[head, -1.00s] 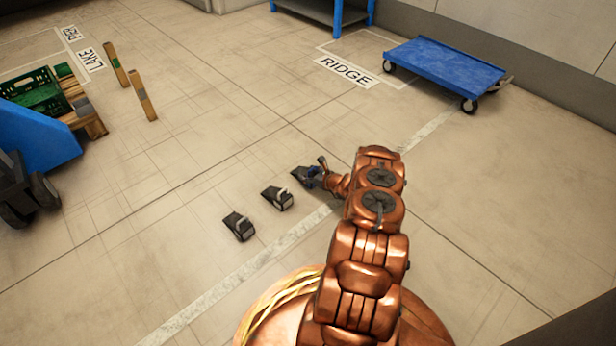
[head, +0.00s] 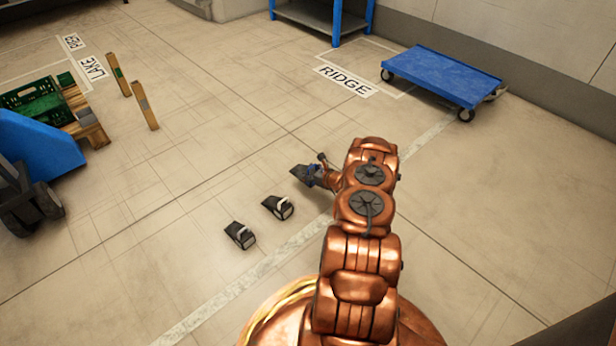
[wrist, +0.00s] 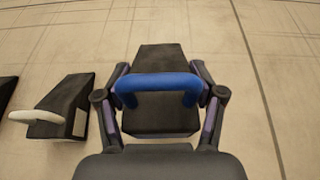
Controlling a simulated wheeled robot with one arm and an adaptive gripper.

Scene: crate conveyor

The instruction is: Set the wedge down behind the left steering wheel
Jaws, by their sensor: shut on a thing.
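My gripper (head: 319,174) is shut on a dark wedge with a blue handle; this wedge (head: 303,172) is partly hidden by the gripper in the head view. In the wrist view the held wedge (wrist: 160,60) sits between the two fingers, its blue handle across the front. From these views I cannot tell how far it is above the floor. A blue machine (head: 40,140) with dark wheels, one of them a left-edge wheel (head: 46,196), stands at the left; which one is the left steering wheel is unclear.
Two more dark wedges with pale handles, one nearer (head: 240,235) and one beside the held wedge (head: 278,207), stand on the floor. A green crate (head: 38,103) on a pallet and two posts (head: 145,105) are at the left. A blue cart (head: 440,75) stands back right.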

